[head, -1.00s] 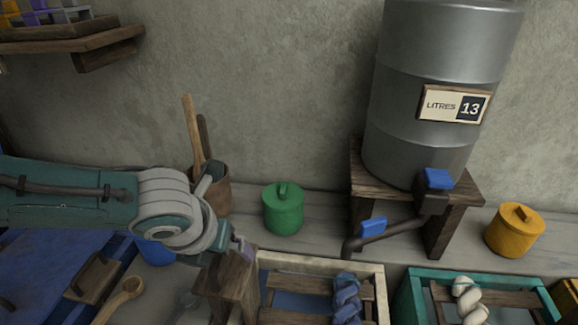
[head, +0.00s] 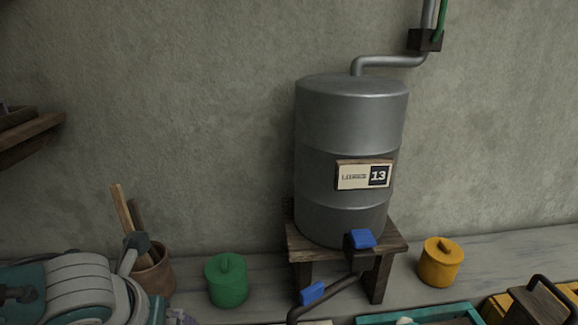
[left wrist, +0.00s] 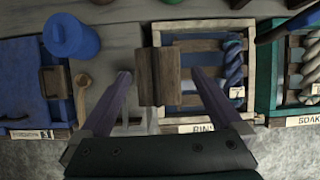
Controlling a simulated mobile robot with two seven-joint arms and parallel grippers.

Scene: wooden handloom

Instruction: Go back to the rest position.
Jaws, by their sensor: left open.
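My left arm enters the head view at the lower left, with its gripper (head: 178,317) mostly cut off by the bottom edge. In the left wrist view, my left gripper (left wrist: 161,75) has its two purple-grey fingers spread wide, with nothing held between them. A brown wooden block (left wrist: 157,77) shows between the fingers from this angle; whether it is touched cannot be told, but gaps show on both sides. My right gripper is in neither view.
A pale tray (left wrist: 250,80) with a dark blue twisted skein (left wrist: 232,62) lies right of the block. A blue lidded pot (left wrist: 71,36) and wooden spoon (left wrist: 82,95) are left. A steel drum (head: 348,160), green pot (head: 227,282) and orange pot (head: 440,264) stand along the wall.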

